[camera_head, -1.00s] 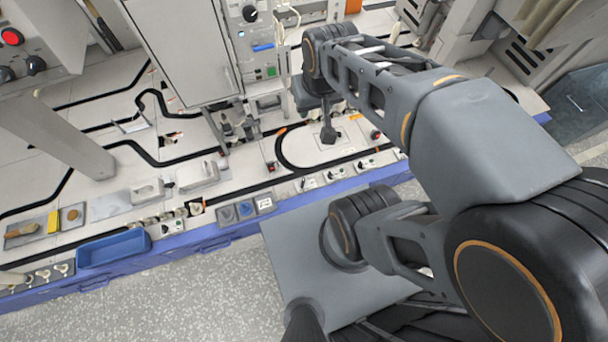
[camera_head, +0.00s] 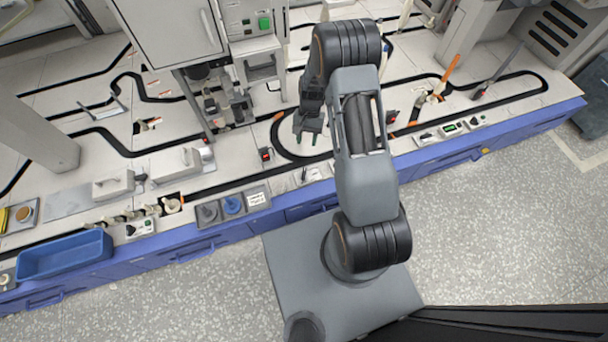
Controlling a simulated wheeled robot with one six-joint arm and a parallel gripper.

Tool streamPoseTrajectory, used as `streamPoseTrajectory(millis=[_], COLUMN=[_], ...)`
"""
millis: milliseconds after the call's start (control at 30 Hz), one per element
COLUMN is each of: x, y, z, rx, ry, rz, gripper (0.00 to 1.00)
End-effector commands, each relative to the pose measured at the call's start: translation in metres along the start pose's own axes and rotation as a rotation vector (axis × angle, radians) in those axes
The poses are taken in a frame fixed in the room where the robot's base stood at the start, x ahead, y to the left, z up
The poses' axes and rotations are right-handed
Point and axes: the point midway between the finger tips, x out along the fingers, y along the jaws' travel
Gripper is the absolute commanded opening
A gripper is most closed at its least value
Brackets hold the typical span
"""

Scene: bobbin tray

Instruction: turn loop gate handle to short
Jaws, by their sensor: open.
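My gripper (camera_head: 308,128) is open and empty, pointing down at the white worktop inside the left end of the black track loop. Its dark fingers are apart, and I see nothing between them. To its right, beyond my forearm, an orange lever (camera_head: 447,75) slants up from a pale mount on the loop. It may be the loop gate handle, but I cannot read a label. A gap separates my gripper from it. My arm hides part of the loop between them.
A white cabinet machine (camera_head: 168,35) stands left of my gripper. A grey lever (camera_head: 497,73) rises right of the orange one. Small control boxes (camera_head: 450,128) line the front edge. A blue tray (camera_head: 65,256) lies at the left.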

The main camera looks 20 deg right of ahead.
Motion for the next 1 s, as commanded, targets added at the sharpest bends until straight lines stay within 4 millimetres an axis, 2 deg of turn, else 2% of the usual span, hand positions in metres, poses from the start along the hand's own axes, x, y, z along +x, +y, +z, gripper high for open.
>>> streamPoseTrajectory(millis=[600,800,1000], x=[0.111,0.133,0.141], y=[0.001,0.001,0.001], z=[-0.002,-0.001,-0.001], rx=[0.006,0.005,0.005], ry=[-0.01,-0.009,-0.007], rz=[0.002,0.002,0.001], gripper=[0.41,0.41,0.41])
